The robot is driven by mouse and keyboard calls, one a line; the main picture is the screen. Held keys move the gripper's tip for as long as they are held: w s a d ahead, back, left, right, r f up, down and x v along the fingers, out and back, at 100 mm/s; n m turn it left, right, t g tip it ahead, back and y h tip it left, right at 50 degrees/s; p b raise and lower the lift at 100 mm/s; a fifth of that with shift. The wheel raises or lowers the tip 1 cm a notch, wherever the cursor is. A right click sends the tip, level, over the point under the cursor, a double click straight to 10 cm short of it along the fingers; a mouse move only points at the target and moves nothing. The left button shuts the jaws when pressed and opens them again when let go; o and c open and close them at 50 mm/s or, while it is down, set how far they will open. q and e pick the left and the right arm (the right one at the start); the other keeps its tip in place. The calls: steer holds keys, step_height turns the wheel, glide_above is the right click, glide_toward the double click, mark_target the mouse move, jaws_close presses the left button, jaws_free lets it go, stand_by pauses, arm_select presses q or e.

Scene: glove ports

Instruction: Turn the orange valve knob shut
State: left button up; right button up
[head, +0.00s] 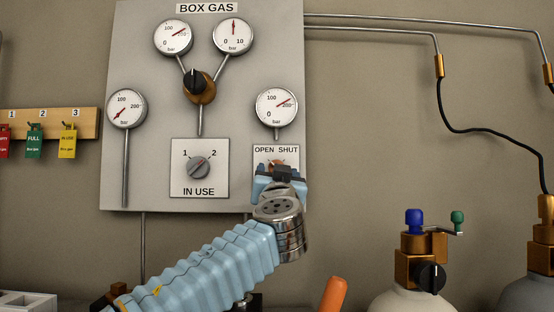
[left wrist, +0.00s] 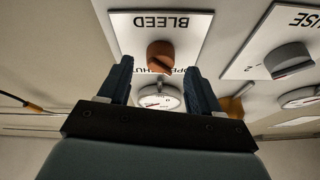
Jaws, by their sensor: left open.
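The orange valve knob (head: 277,162) sits on the white plate (head: 262,150) marked OPEN and SHUT at the lower right of the grey panel. In the head view my left gripper (head: 278,178) is in front of the plate and hides most of the knob and the lower plate. In the left wrist view the plate is upside down and reads BLEED. There the knob (left wrist: 160,54) shows in the gap between the two spread fingers of my left gripper (left wrist: 160,68). The fingers look clear of it. Its setting is hard to read. My right gripper is not seen.
The IN USE selector (head: 199,167) is left of the valve plate, with a gauge (head: 277,107) above it to the right. A brass regulator (head: 200,86) is higher up. A gas cylinder (head: 412,297) with brass fittings stands at lower right. An orange handle (head: 332,295) shows at the bottom.

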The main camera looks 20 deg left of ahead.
arm_select(q)
steer(key=shift+p+x, duration=0.4)
steer(key=shift+x, duration=0.8)
steer(key=c, duration=1)
steer(key=shift+c, duration=0.2)
